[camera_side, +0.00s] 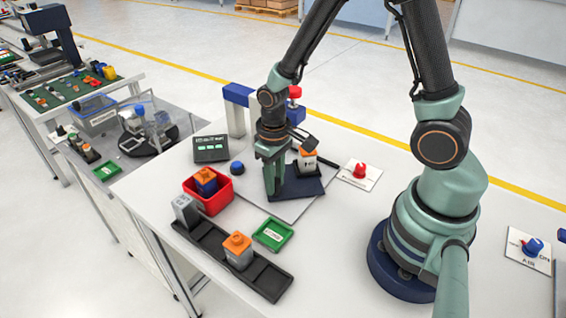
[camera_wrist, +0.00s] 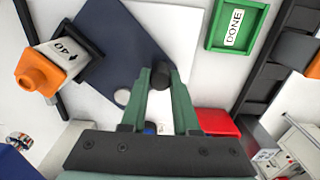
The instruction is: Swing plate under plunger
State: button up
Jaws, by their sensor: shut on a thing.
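The dark blue plate (camera_side: 306,187) lies low over a pale base sheet on the table; it also shows in the wrist view (camera_wrist: 113,40). My gripper (camera_side: 274,190) points down at the plate's left end. In the wrist view its green fingers (camera_wrist: 159,80) are shut on a black cylindrical knob (camera_wrist: 160,74) at the plate's corner. A white block with an orange top (camera_side: 308,161), marked 40 in the wrist view (camera_wrist: 50,62), stands at the plate's far end beside a black bar. The plunger's red knob (camera_side: 295,91) tops the blue press frame (camera_side: 239,94) behind my gripper, which partly hides the frame.
A red bin (camera_side: 221,199), a black rack (camera_side: 267,276) with blocks and a green DONE tray (camera_side: 273,234) stand at the front left. A blue button (camera_side: 237,168) and a grey panel (camera_side: 211,148) are left of my gripper.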

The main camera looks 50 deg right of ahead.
aim_at(296, 185)
jog(key=shift+s, duration=0.15)
jog(key=shift+s+d+f, duration=0.1)
jog(key=shift+s+d, duration=0.6)
jog(key=shift+s, duration=0.1)
jog(key=shift+d, duration=0.15)
jog(key=shift+s+d, duration=0.25)
jog(key=shift+d, duration=0.65)
jog(key=shift+w+d, duration=0.15)
jog(key=shift+d, duration=0.8)
